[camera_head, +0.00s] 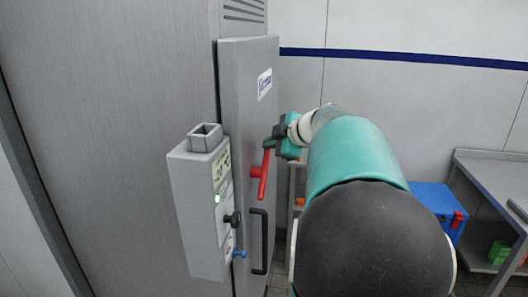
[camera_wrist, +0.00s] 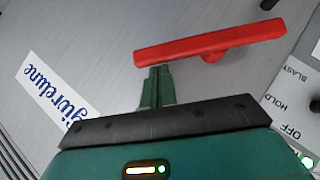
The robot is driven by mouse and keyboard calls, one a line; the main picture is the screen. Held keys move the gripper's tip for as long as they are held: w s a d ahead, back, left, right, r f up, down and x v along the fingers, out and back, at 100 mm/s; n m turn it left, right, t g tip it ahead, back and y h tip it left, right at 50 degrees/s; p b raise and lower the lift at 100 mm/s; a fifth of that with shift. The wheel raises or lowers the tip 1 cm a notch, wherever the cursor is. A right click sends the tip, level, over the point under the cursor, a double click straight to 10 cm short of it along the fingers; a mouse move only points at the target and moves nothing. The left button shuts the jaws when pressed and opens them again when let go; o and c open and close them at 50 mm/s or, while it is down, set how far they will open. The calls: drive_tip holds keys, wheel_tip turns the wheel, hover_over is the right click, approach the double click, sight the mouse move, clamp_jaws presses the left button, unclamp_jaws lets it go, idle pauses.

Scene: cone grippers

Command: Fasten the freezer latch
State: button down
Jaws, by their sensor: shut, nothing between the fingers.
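The freezer latch is a red lever (camera_head: 262,178) on the grey freezer door (camera_head: 248,95), standing nearly upright in the head view. In the wrist view the red lever (camera_wrist: 210,44) lies across the top, with its pivot stub near the middle. My gripper (camera_head: 270,143) is at the lever's upper end. In the wrist view my green fingers (camera_wrist: 157,75) are together and empty, with tips at the lower edge of the lever's left end. I cannot tell whether they touch it.
A grey control box (camera_head: 190,215) with knobs and a green light juts out left of the lever. A black door handle (camera_head: 259,242) is below it. A blue box (camera_head: 432,203) and a metal table (camera_head: 490,178) stand at the right.

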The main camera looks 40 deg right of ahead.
drive_tip(key=w+d+f+m+g+y, duration=0.3)
drive_tip(key=d+f+g+y, duration=0.1)
drive_tip(key=shift+f+m+y, duration=0.2)
drive_tip(key=shift+m+y, duration=0.1)
idle(0.4)
drive_tip(key=shift+w+d+f, duration=0.1)
idle(0.4)
